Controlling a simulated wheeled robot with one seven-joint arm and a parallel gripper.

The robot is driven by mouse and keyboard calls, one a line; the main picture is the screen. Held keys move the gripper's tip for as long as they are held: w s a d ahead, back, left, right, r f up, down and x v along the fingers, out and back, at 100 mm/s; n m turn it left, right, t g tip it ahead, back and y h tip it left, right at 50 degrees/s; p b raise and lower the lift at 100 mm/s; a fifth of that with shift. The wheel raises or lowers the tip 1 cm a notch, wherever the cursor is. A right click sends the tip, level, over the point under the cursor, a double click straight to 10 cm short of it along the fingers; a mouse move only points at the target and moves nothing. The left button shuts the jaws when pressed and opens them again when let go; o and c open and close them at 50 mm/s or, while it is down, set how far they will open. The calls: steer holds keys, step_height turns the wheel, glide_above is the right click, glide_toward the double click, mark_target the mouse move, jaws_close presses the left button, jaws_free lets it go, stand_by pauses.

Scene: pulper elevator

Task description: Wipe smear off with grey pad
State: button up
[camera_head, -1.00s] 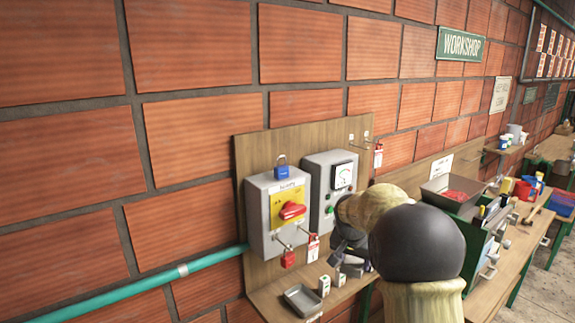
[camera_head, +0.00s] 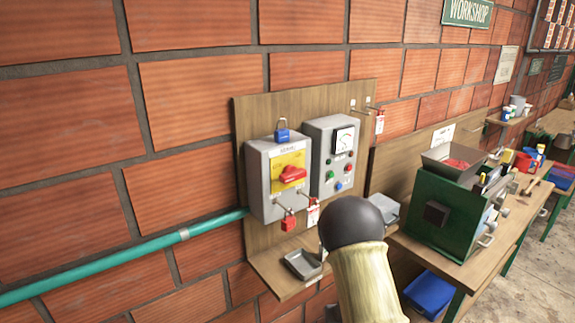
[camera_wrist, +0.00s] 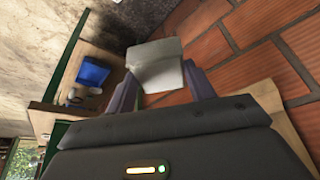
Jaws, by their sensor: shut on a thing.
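In the wrist view, my gripper (camera_wrist: 160,84) is shut on the grey pad (camera_wrist: 157,62), a pale block held between its two fingers. In the head view, my own arm hides the gripper. A light grey item (camera_head: 386,209) shows just right of the arm there; I cannot tell whether it is the held pad. The grey meter box (camera_head: 324,165) has a white-faced gauge (camera_head: 344,141) and coloured buttons and lamps. The arm is in front of and below this box. I cannot make out a smear on any surface.
Left of the meter box is a switch box (camera_head: 262,206) with a red handle, with padlocks on and below it. A small grey tray (camera_head: 303,264) sits on the board's shelf. A green machine (camera_head: 442,214) stands on the bench at right.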

steer(key=shift+s+f, duration=0.2)
steer(key=shift+s, duration=0.05)
steer(key=shift+f, duration=0.1)
steer(key=s+f, duration=0.4)
steer(key=f, duration=0.5)
steer(key=s+f, duration=0.4)
steer(key=f, duration=0.6)
steer(key=shift+f, duration=0.1)
